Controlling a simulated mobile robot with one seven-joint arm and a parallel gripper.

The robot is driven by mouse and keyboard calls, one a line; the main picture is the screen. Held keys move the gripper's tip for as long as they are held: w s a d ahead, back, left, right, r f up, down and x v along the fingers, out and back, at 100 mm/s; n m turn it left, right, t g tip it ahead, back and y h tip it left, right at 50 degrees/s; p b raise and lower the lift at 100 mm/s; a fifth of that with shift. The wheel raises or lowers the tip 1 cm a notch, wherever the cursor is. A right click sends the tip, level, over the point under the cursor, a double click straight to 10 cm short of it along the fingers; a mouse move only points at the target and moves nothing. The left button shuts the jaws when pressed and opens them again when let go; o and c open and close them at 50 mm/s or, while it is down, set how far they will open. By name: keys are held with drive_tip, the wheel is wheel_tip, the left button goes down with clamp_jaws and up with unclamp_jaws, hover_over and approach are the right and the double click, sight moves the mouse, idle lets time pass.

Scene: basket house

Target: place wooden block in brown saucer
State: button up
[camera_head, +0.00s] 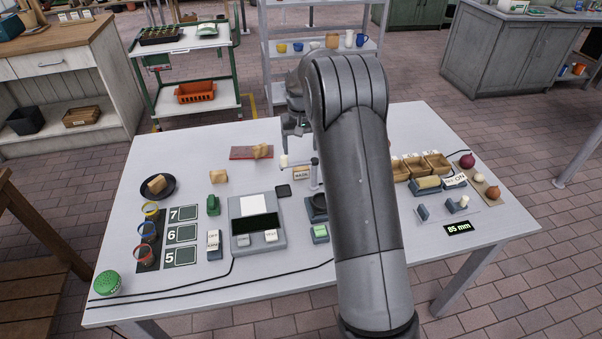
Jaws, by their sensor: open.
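A dark, near-black round saucer (172,192) lies at the left of the table, and a tan block-like piece (156,183) rests in it. Its colour looks darker than brown. Another tan block-like piece (262,151) lies on a flat reddish-brown board (241,153) at the back of the table. I cannot tell for sure which piece is the wooden block. My gripper (298,133) is open above the back middle of the table, right of the board and apart from both pieces. My arm hides part of the table's middle.
A grey device (258,240), a green stapler-like item (213,206) and number cards (181,234) crowd the front left. Wooden trays (437,164) stand right of my arm.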

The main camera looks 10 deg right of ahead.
sight(301, 168)
drive_tip(key=f, duration=1)
drive_tip(key=shift+s+f, duration=0.1)
drive_tip(key=shift+s, duration=0.1)
drive_tip(key=shift+c, duration=0.3)
drive_tip(key=c, duration=1.1)
